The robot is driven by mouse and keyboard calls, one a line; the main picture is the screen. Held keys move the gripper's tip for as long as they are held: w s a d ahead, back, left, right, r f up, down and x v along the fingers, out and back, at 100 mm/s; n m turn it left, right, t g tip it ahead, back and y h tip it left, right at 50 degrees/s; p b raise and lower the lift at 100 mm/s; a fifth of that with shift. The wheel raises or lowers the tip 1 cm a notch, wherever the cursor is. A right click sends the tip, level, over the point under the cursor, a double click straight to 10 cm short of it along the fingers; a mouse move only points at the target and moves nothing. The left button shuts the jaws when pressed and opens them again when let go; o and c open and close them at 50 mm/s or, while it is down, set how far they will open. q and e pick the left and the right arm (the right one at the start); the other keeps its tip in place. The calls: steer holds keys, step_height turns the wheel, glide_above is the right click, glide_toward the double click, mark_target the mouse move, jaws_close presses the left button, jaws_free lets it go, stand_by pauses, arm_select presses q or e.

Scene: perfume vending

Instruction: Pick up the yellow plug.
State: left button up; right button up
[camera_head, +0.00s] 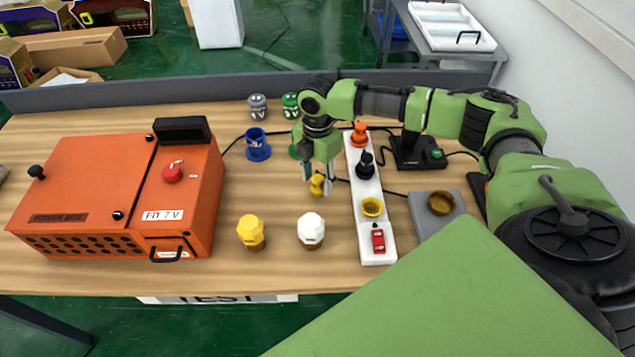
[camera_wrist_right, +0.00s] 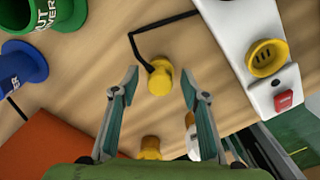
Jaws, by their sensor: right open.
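The yellow plug (camera_head: 317,186) lies on the wooden table left of the white power strip, just under my right gripper (camera_head: 319,179). In the right wrist view the yellow plug (camera_wrist_right: 159,80) has a black cable running from it. The open, empty fingers of my right gripper (camera_wrist_right: 160,74) point down and show on either side of the plug, without visible contact. In the head view the fingers partly hide the plug. My left gripper is not in view.
The white strip (camera_head: 364,187) holds an orange plug, a black plug, an empty yellow socket (camera_head: 372,207) and a red switch (camera_head: 378,240). A yellow-capped bottle (camera_head: 250,230) and white-capped bottle (camera_head: 311,229) stand in front. An orange power box (camera_head: 90,180) is left; blue and green cups stand behind.

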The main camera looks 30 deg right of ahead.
mark_target(317, 178)
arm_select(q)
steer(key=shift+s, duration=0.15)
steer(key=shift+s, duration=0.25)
arm_select(e)
jaws_close()
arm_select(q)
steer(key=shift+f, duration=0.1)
arm_select(e)
steer(key=shift+r+b, duration=0.3)
steer(key=shift+r, duration=0.1)
step_height(317, 178, up, 2)
steer(key=shift+a+r+b, duration=0.1)
steer(key=shift+r+b, duration=0.05)
steer(key=shift+b, duration=0.5)
arm_select(q)
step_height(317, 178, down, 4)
steer(key=b, duration=0.2)
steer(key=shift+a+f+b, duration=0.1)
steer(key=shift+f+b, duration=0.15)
steer(key=shift+b, duration=0.1)
arm_select(e)
steer(key=s+a+r, duration=0.6)
steer(key=a+r, duration=0.4)
steer(key=a, duration=0.2)
steer(key=shift+s+a, duration=0.15)
steer(key=shift+a, duration=0.05)
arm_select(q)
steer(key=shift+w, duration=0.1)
